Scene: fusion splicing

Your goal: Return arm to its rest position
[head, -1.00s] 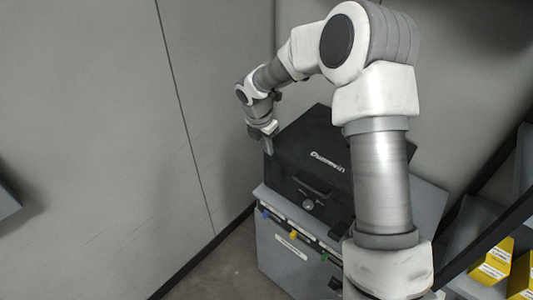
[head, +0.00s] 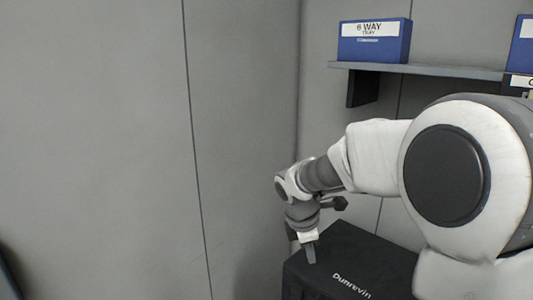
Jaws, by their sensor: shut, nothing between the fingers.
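My arm comes in from the right edge in the head view, and its large white-and-grey joint covers much of the lower right. My gripper (head: 311,254) hangs from the far end of the arm, pointing down, with its fingers together and nothing held. I cannot tell whether the fingertips touch the case. The case is closed, and its front and lower part are cut off by the picture's bottom edge.
A shelf (head: 430,70) on the back wall holds a blue box (head: 375,41) labelled "6 WAY TRAY". Another blue box (head: 522,43) shows at the right edge. A plain grey wall (head: 95,140) fills the left, with open space in front of it.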

